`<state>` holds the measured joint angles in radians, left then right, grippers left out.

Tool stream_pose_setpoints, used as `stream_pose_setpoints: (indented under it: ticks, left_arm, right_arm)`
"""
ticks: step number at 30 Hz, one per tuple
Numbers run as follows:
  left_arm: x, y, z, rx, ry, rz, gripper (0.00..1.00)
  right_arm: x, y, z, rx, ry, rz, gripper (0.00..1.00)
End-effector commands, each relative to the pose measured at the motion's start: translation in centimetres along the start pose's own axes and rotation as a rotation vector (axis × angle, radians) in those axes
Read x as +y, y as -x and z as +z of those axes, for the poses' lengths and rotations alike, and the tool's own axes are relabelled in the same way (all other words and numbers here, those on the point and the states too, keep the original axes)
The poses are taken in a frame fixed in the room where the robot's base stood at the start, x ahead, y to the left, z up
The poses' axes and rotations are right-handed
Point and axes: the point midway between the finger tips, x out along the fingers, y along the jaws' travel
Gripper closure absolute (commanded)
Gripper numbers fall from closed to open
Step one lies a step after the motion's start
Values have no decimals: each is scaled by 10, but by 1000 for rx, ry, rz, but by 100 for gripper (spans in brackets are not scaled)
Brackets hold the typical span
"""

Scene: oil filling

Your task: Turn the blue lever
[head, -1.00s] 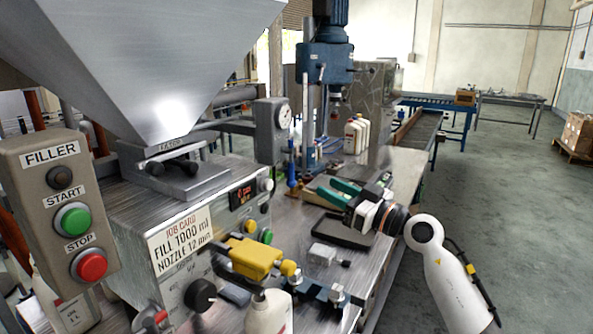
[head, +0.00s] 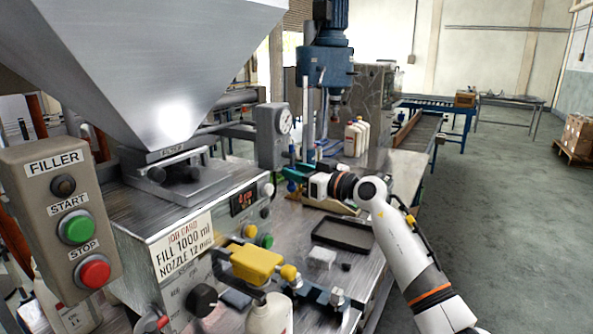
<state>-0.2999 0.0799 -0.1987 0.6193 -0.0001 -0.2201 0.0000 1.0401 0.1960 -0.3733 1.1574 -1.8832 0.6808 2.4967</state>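My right gripper (head: 290,173) reaches in from the right with its teal fingers at the blue lever. The blue lever (head: 291,186) stands upright on the far part of the metal bench, below the gauge box; only a small blue part shows, low by the fingers, and the rest is hidden behind them. The fingers overlap the lever in the picture. I cannot tell whether they touch it or have closed on it. My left gripper is not in view.
The filler machine (head: 170,240) with its hopper (head: 160,70) takes up the left. A yellow block (head: 256,264), a white bottle (head: 270,315) and a dark tray (head: 343,237) are on the near side. White bottles (head: 356,137) stand beyond the gripper.

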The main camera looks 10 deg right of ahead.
Motion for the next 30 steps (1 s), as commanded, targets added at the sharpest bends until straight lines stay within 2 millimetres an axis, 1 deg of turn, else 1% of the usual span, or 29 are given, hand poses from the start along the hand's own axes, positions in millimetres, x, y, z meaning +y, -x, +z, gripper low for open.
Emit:
stream_pose_setpoints:
  ticks: [4,12,14,19,30]
  left_arm:
    - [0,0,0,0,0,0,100]
    - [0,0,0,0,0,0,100]
    - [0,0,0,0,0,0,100]
    - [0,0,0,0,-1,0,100]
    - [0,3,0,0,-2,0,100]
  right_arm:
    - [0,-7,0,1,-1,1,63]
    - [0,-8,0,0,0,1,63]
    - [0,-8,0,0,0,1,71]
    - [0,-7,0,0,0,0,99]
    - [0,-7,0,-3,14,0,100]
